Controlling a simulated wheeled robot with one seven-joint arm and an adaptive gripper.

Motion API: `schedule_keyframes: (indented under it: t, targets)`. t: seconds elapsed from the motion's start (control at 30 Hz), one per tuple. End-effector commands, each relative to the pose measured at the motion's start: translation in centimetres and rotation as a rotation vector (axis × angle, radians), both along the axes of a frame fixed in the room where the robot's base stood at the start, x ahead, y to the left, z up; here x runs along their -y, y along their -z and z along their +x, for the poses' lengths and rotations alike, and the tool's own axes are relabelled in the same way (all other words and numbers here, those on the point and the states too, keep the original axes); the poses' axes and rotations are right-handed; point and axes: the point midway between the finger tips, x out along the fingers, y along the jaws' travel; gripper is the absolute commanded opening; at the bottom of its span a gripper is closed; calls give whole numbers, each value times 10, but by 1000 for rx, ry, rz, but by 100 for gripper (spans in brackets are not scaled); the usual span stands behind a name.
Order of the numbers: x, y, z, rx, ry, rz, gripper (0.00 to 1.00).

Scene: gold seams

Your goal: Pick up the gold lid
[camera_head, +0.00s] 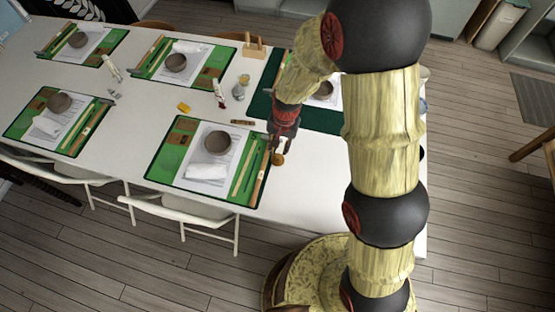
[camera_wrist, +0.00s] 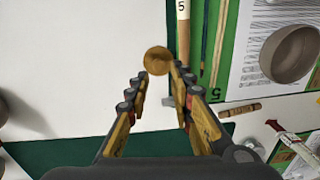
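The gold lid (camera_wrist: 158,60) is a small round golden-brown disc. In the head view the lid (camera_head: 277,159) shows just below my gripper, right of the near green mat. My gripper (camera_wrist: 160,76) is open, with a clear gap between its two fingers and nothing gripped. In the head view my gripper (camera_head: 281,138) points down over the table. I cannot tell its exact height above the lid. A small grey piece (camera_wrist: 167,101) shows between the fingers, partly hidden.
A green mat (camera_wrist: 222,70) with a brush and sticks lies close to the lid's right in the wrist view. A dark green mat (camera_wrist: 60,152) lies behind. A bowl (camera_head: 217,142) stands on the near mat. The white table (camera_head: 310,190) is clear in front.

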Motion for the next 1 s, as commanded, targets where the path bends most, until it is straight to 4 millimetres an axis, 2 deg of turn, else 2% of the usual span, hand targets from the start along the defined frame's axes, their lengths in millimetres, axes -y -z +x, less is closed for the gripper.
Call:
schedule_keyframes:
  t: [0.4,0.67,1.0]
  targets:
    - [-3,50,-2,0,-1,-1,23]
    - [-3,51,-2,1,-1,0,22]
    - [-3,51,-2,1,-1,0,3]
